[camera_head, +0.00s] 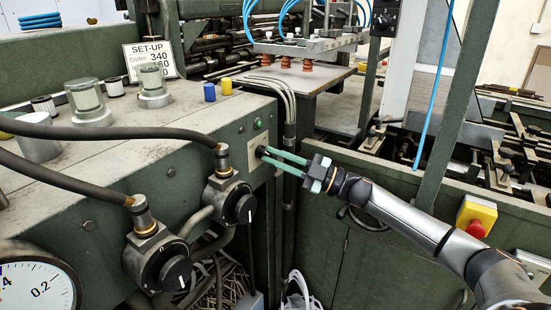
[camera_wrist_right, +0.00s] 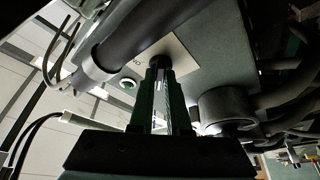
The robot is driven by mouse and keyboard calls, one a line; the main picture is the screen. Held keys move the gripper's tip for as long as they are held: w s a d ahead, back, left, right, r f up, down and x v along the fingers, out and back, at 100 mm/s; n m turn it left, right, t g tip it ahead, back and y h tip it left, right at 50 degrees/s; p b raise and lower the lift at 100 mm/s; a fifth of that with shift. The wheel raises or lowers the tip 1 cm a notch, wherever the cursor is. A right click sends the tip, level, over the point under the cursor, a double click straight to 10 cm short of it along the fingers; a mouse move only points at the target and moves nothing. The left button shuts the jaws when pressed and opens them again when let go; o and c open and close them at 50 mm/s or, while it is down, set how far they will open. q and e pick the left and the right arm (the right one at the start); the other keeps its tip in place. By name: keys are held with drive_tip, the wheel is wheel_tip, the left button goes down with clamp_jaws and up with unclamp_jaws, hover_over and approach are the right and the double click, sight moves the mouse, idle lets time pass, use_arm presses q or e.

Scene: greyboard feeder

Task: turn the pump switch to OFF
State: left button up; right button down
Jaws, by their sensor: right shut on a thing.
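The pump switch is a small dark knob (camera_head: 261,151) on a pale plate (camera_head: 253,146) on the green cabinet's right-hand face. My right gripper (camera_head: 270,155) reaches it from the right, its green fingers shut on the knob. In the right wrist view, the knob (camera_wrist_right: 160,62) shows between the fingertips (camera_wrist_right: 160,72), in front of the pale plate (camera_wrist_right: 184,56). The fingers hide most of the knob and the plate's lettering, so I cannot tell its setting. My left gripper is not in view.
A green button (camera_head: 258,124) sits just above the switch. Two black rotary knobs (camera_head: 246,208) (camera_head: 177,273) with thick hoses stand to the left. A red stop button (camera_head: 476,229) on a yellow box is at the right. Cables (camera_head: 289,105) run beside the cabinet corner.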

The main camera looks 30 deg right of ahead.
idle(0.3)
drive_tip(key=c, duration=0.9)
unclamp_jaws()
drive_tip(key=shift+s+d+f, duration=0.2)
drive_tip(key=shift+s+d, duration=0.05)
drive_tip(key=v, duration=1.1)
drive_tip(key=shift+s+d, duration=0.2)
drive_tip(key=shift+s, duration=0.05)
